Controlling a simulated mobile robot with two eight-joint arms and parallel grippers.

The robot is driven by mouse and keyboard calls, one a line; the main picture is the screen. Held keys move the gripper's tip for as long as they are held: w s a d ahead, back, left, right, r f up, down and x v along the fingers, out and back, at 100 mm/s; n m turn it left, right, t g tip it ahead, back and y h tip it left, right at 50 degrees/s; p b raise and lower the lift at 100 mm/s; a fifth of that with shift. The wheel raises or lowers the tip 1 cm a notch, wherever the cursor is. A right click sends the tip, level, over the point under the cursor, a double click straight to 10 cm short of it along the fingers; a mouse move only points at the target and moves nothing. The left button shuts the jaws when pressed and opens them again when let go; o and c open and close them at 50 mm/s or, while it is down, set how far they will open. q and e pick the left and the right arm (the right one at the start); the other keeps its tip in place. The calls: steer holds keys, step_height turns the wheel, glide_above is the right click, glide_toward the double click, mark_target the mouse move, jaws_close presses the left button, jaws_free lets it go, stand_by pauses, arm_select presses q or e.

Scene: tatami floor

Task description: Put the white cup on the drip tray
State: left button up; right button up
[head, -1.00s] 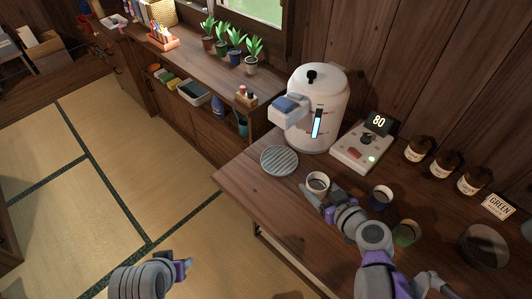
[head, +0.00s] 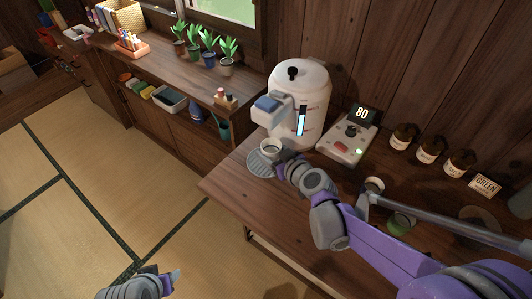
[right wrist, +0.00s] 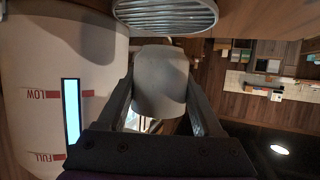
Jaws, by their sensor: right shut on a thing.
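The white cup (head: 270,147) is upright in my right gripper (head: 283,156), at the drip tray under the dispenser's spout. The round grey slatted drip tray (head: 256,167) lies on the wooden counter, partly hidden by the cup. In the right wrist view, which is upside down, the cup (right wrist: 160,82) is between the two fingers (right wrist: 160,100). The tray (right wrist: 165,14) shows beyond its base, with a small gap seeming to separate them. My left gripper (head: 172,280) is over the floor, away from the counter; its jaw opening is unclear.
The white dispenser (head: 313,115) stands right behind the cup, its spout (head: 270,106) close above it. A control box (head: 345,143), dark jars (head: 431,149), a dark cup (head: 374,185) and a green cup (head: 400,223) are to the right. The counter's front left is clear.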

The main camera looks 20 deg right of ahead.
steer(key=shift+w+a, duration=0.15)
steer(key=shift+w, duration=0.4)
steer(key=shift+w+a, duration=0.15)
steer(key=shift+w, duration=0.35)
steer(key=f, duration=0.1)
steer(key=f+b, duration=0.1)
steer(key=f, duration=0.1)
steer(key=shift+w+f, duration=0.1)
steer(key=shift+w, duration=0.25)
steer(key=shift+f, duration=0.15)
steer(key=shift+f, duration=0.2)
steer(key=o, duration=1.4)
steer(key=shift+o, duration=0.2)
steer(key=shift+r, duration=0.1)
